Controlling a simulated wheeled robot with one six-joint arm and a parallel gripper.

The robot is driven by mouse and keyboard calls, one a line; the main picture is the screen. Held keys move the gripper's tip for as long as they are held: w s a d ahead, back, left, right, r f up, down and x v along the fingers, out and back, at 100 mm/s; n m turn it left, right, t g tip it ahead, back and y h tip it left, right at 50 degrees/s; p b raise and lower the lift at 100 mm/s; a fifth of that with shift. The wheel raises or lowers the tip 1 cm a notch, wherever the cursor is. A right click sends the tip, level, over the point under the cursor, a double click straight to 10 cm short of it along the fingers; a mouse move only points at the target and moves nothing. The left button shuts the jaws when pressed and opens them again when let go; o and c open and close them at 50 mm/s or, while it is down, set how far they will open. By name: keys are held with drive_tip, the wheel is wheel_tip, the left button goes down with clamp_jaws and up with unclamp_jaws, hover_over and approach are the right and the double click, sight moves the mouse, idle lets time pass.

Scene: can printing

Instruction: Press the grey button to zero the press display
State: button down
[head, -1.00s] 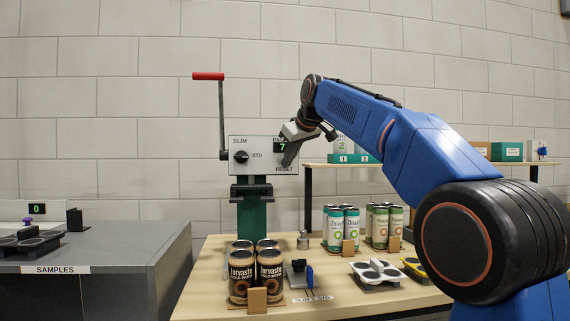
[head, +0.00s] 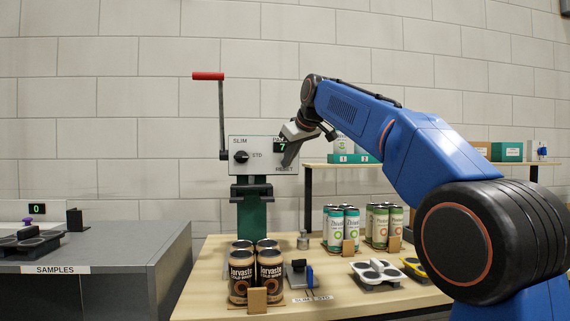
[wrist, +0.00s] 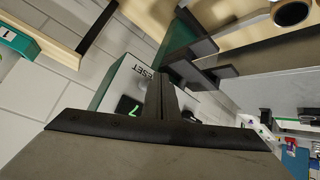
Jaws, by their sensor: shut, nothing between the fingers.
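The press panel (head: 250,148) is a pale plate with SLIM and STD marks and a dark knob (head: 241,156). Its display (head: 282,147) reads a green 7, and it also shows in the wrist view (wrist: 128,106). The RESET label (head: 284,169) is at the panel's lower right. My gripper (head: 288,164) is shut and empty, with its tips in front of the panel just above that label. In the wrist view my shut fingers (wrist: 161,85) point at the panel beside the RESET word.
A red-handled lever (head: 208,76) stands left of the panel. Dark cans (head: 270,272) and green-white cans (head: 350,230) stand on the wooden table below. A grey samples counter (head: 110,240) is at left, and a shelf (head: 400,165) is behind my arm.

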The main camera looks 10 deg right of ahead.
drive_tip(key=shift+w, duration=0.15)
drive_tip(key=shift+w, duration=0.3)
drive_tip(key=shift+w, duration=0.9)
idle(1.5)
drive_tip(key=shift+s, duration=1.35)
drive_tip(key=shift+s, duration=0.1)
drive_tip(key=s, duration=0.4)
drive_tip(key=shift+s+a, duration=0.1)
drive_tip(key=shift+s, duration=0.3)
idle(0.4)
